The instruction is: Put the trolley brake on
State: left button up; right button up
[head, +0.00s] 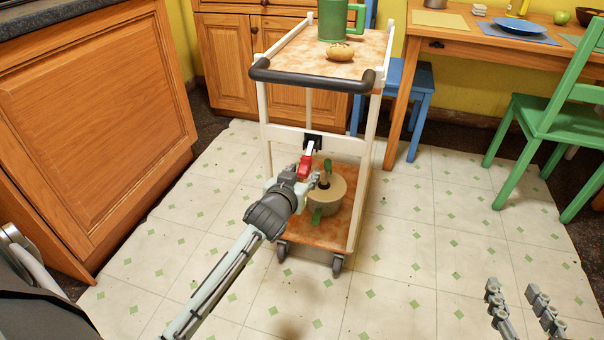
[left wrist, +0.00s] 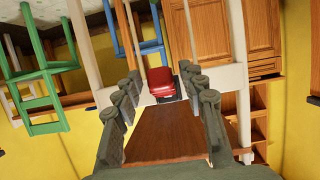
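The trolley (head: 350,147) stands on the tiled floor with its black handle (head: 312,78) towards me. A red brake lever (head: 305,164) sticks out from a black mount (head: 313,141) on its white crossbar, below the top shelf. My left gripper (head: 302,177) is right at the lever's near end. In the left wrist view my left gripper (left wrist: 165,88) is open, and the red lever (left wrist: 161,81) shows between and just beyond its fingertips. I cannot tell whether they touch it. My right gripper (head: 518,295) is open and empty at the bottom right, away from the trolley.
A green mug (head: 331,22) and a potato-like item (head: 341,52) are on the top shelf. A lidded pot (head: 338,194) stands on the lower shelf, close to my left gripper. Cabinets (head: 95,110) stand left, a table (head: 480,38) and green chair (head: 550,118) right. The front floor is clear.

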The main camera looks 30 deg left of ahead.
pick_arm(q)
jog(key=v, duration=1.2)
dwell(0.8)
